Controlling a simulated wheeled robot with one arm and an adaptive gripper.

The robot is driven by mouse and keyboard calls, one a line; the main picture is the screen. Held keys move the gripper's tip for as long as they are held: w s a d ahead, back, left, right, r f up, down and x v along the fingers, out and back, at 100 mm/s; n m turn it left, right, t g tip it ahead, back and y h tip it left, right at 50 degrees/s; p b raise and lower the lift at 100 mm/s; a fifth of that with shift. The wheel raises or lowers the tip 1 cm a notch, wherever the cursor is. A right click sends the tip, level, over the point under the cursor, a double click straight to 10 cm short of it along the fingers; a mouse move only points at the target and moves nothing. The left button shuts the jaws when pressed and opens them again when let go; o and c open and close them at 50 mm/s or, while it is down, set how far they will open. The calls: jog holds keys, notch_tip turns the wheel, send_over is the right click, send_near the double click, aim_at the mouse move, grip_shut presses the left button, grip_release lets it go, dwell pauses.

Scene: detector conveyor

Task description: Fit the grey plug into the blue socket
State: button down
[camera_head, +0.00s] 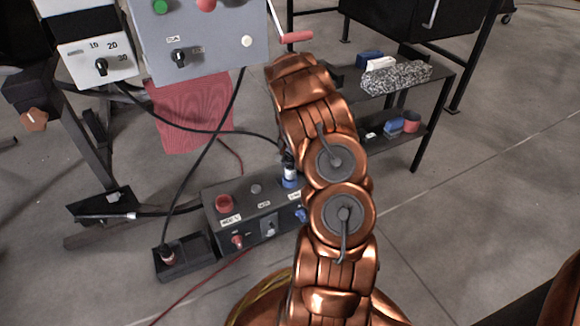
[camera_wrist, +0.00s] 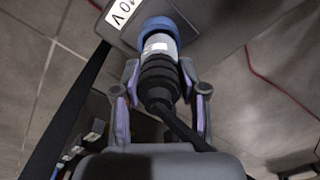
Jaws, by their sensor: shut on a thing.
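The grey plug (camera_wrist: 161,44) has a pale body with a black ribbed boot and a black cable. My gripper (camera_wrist: 160,70) is shut on it, one finger on each side of the boot. The blue socket (camera_wrist: 168,27) is on the box, and the plug's front end is at its blue ring, in line with it. How deep the plug sits inside cannot be told. In the head view the plug (camera_head: 290,173) stands roughly upright over the blue socket (camera_head: 290,183) on the box top. My arm hides most of my gripper there.
The dark socket box (camera_head: 255,207) also has a red socket (camera_head: 224,203) on top and a red and a blue one in front. A black tray (camera_head: 186,262) stands left of it. Black cables hang from the grey control panel (camera_head: 200,40). A shelf (camera_head: 435,85) stands right.

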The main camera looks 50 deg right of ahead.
aim_at(290, 156)
jog(key=c, duration=1.1)
grip_release()
jog(key=shift+s+a+f, duration=0.15)
jog(key=shift+s+f, duration=0.05)
jog(key=shift+f, duration=0.3)
jog(key=shift+s+a+f, duration=0.1)
jog(key=shift+s+f, duration=0.05)
jog(key=shift+f, duration=0.35)
jog(key=o, duration=0.4)
jog(key=shift+g, duration=0.3)
jog(key=f, duration=0.1)
jog(key=w+f, duration=0.1)
jog(key=f, duration=0.1)
jog(key=shift+w+d+f, duration=0.25)
jog(key=shift+d+f, duration=0.1)
jog(key=shift+d, duration=0.05)
jog(key=shift+s+a+r, duration=0.1)
jog(key=shift+r, duration=0.4)
jog(key=shift+s+a+r, duration=0.1)
jog(key=shift+r, duration=0.4)
jog(key=shift+s+r, duration=0.2)
jog(key=shift+r, duration=0.2)
jog(key=shift+d+r, duration=0.1)
jog(key=shift+r, duration=0.05)
notch_tip(290, 156, up, 7)
jog(key=p, duration=0.3)
jog(key=shift+r, duration=0.2)
